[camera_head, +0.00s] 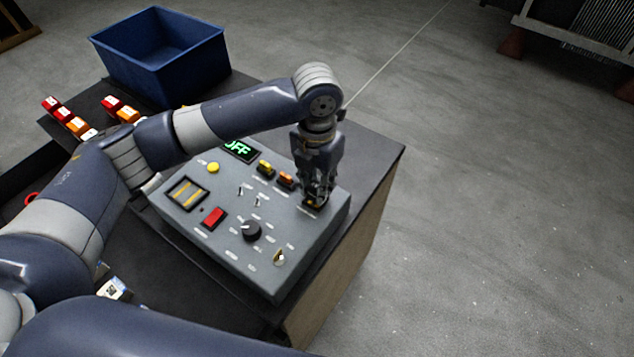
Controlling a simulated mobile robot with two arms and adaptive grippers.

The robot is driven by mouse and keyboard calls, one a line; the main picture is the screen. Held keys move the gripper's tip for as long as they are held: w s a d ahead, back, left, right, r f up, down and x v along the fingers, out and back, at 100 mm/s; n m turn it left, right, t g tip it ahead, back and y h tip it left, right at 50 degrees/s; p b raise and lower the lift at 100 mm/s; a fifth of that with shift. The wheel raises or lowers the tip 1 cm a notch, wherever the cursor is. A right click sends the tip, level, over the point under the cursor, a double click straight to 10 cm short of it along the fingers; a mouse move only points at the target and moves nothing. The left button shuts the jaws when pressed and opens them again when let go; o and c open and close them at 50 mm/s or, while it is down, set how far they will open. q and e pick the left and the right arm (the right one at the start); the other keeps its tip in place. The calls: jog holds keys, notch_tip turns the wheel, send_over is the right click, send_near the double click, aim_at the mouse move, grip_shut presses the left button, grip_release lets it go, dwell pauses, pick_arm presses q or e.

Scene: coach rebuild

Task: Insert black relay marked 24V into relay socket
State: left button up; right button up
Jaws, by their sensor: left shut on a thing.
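My left gripper (314,192) points down over the far right corner of a grey control panel (228,241). It is shut on a small dark thing, seemingly the black relay (311,203), low at the panel surface. The fingers hide most of it, and I cannot read a 24V mark. The relay socket under it is hidden, so I cannot tell whether the relay is seated or just above. My right gripper is not in view.
A blue bin (160,65) stands at the back left. Several red, orange and white blocks lie left. My left arm spans the panel's far side.

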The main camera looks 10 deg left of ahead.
pick_arm(q)
jog(key=shift+f, duration=0.6)
dwell(0.6)
jog(key=o, duration=1)
jog(key=shift+r, duration=0.1)
notch_tip(320, 180, up, 12)
jog(key=shift+f, duration=0.1)
